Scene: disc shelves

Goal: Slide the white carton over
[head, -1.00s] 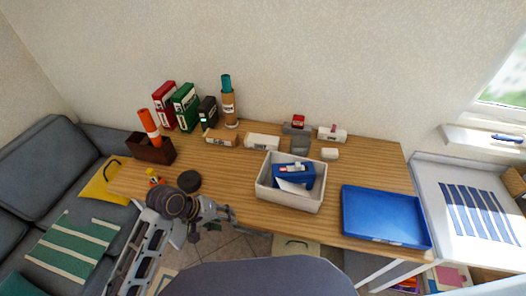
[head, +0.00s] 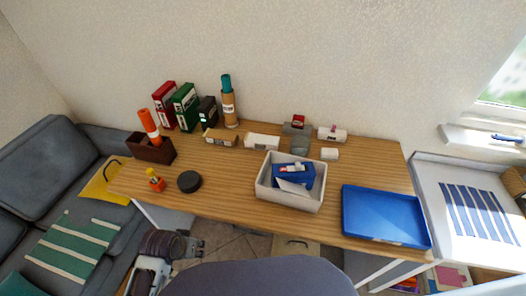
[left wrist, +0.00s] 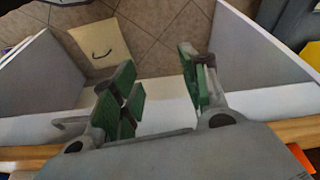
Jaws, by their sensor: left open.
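Several white box-like things are on the wooden desk (head: 225,185), and I cannot tell for sure which is the white carton. A longer white box with a dark label (head: 262,142) lies behind the grey-white bin, a small plain white box (head: 330,154) lies to its right, and a white one with a red mark (head: 332,133) lies near the wall. My left gripper (head: 197,245) is low in front of the desk's front edge, away from all of them. In the left wrist view its green-padded fingers (left wrist: 158,85) are apart and empty. My right gripper is not visible.
The bin (head: 318,205) holds a blue box and papers. A blue tray (head: 385,215) is at right. A black disc (head: 189,181), an orange-yellow bottle (head: 156,180) and a brown holder (head: 152,148) stand at left. Upright binders (head: 185,107) stand behind. The desk's left-middle is mostly clear.

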